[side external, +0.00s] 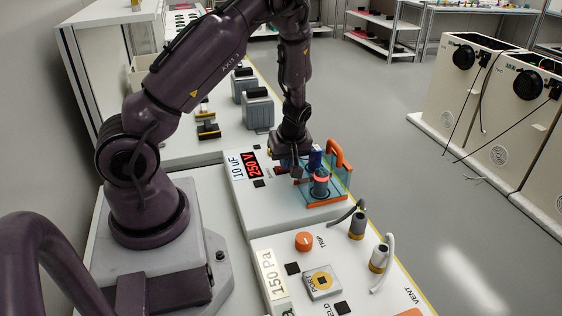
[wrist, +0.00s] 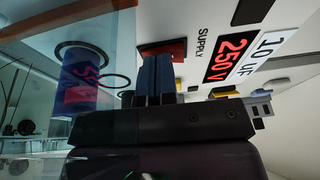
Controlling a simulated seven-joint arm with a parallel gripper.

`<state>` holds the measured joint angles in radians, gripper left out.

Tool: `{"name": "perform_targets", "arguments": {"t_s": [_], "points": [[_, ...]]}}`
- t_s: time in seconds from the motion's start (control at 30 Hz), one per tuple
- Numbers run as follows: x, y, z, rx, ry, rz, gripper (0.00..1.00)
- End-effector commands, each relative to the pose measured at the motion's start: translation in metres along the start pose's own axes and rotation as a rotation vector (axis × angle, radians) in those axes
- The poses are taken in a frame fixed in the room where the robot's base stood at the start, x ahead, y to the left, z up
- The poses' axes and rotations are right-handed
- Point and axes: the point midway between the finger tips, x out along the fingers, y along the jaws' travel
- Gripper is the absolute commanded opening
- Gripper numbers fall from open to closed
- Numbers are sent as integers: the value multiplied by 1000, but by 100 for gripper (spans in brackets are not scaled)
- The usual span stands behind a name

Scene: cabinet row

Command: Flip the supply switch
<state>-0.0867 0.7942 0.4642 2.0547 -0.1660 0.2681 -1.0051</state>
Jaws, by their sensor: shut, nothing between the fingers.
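The supply switch (wrist: 177,46) shows in the wrist view as a dark red piece on the white panel, beside the printed word SUPPLY. My gripper (wrist: 154,58) is shut and empty. Its blue-grey fingertips are right at the switch in that view and cover part of it; I cannot tell whether they touch. In the side external view my gripper (side external: 297,177) points down over the panel, beside the clear guard. The switch is mostly hidden there. The red display (wrist: 232,58) reads 250 V, and it also shows in the side external view (side external: 250,162).
A clear guard with an orange handle (side external: 338,155) stands close to my gripper, around a grey cylinder with a red-lit top (side external: 321,183). A blue part (side external: 315,157) is beside it. A nearer panel has an orange knob (side external: 304,241). Grey canisters (side external: 258,108) stand behind.

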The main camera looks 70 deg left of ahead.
Motion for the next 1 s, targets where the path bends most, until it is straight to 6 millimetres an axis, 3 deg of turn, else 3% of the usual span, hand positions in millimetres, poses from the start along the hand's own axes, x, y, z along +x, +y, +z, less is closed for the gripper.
{"name": "perform_targets", "arguments": {"t_s": [0.23,0.37,0.8,1.0], "points": [[-2,-1,-1,-2,-1,-2,0],[-13,1,-4,-2,0,1,0],[-107,5,-11,1,0,6,0],[-132,4,-11,0,-1,3,0]]}}
